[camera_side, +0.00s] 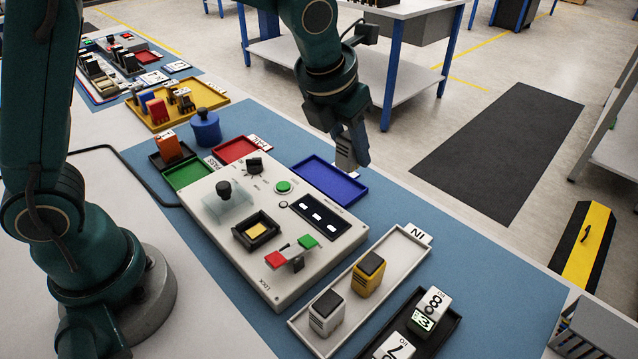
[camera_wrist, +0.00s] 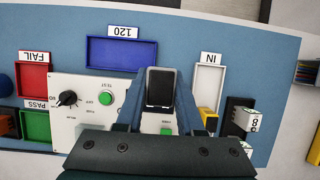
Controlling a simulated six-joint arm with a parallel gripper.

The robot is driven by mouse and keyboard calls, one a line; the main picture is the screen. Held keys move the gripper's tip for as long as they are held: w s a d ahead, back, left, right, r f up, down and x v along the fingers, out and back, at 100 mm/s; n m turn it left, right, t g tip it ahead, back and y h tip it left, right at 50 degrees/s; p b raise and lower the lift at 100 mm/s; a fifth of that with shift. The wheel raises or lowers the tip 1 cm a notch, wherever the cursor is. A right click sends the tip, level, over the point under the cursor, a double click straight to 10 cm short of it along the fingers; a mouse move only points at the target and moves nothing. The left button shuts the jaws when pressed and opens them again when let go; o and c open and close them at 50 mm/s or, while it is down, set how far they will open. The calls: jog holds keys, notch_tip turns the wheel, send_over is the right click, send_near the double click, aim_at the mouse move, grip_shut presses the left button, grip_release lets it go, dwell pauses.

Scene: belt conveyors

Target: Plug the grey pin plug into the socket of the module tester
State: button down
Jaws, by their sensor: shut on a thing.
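My gripper (camera_side: 352,142) is raised over the far side of the module tester, near the blue tray, with its jaws closed on the grey pin plug (camera_side: 344,152). In the wrist view the plug (camera_wrist: 160,88) sits between the fingers, its dark face towards the camera; its pins cannot be made out. The module tester (camera_side: 222,245) is a pale box on the blue mat. Its socket (camera_side: 257,230) looks like a black square frame with a yellow centre, and stands apart from the plug. A lock lever with red and green ends (camera_side: 292,252) is beside the socket. The wrist view hides the socket.
The blue tray (camera_side: 328,180) looks empty. Red (camera_side: 238,150) and green (camera_side: 187,173) trays lie behind the tester. The IN tray (camera_side: 395,254) holds a pale module (camera_side: 326,313) and a yellow one (camera_side: 368,274). A black tray with numbered blocks (camera_side: 424,318) is at the front right.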

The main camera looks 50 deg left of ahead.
jog(key=shift+a, duration=0.1)
jog(key=c, duration=1.3)
grip_release()
grip_shut()
jog(key=n, duration=0.2)
jog(key=s+n+y, duration=0.1)
jog(key=n, duration=0.1)
jog(key=shift+s+f+y, duration=0.2)
jog(key=shift+y, duration=0.1)
jog(key=s+a+n+g+h, duration=0.1)
jog(key=s+a+n+g, duration=0.3)
jog(key=n, duration=0.7)
jog(key=s+d+n+g, duration=0.15)
jog(key=s+n, duration=0.35)
jog(key=n, duration=0.5)
jog(key=s+a+n+g+h, duration=0.15)
jog(key=s+n+g, duration=0.3)
jog(key=n, duration=0.65)
jog(key=shift+t+y, duration=0.45)
jog(key=shift+t, duration=0.05)
jog(key=shift+a+f, duration=0.25)
jog(key=shift+f, duration=1.2)
jog(key=shift+a+f, duration=0.2)
jog(key=shift+f, duration=1.25)
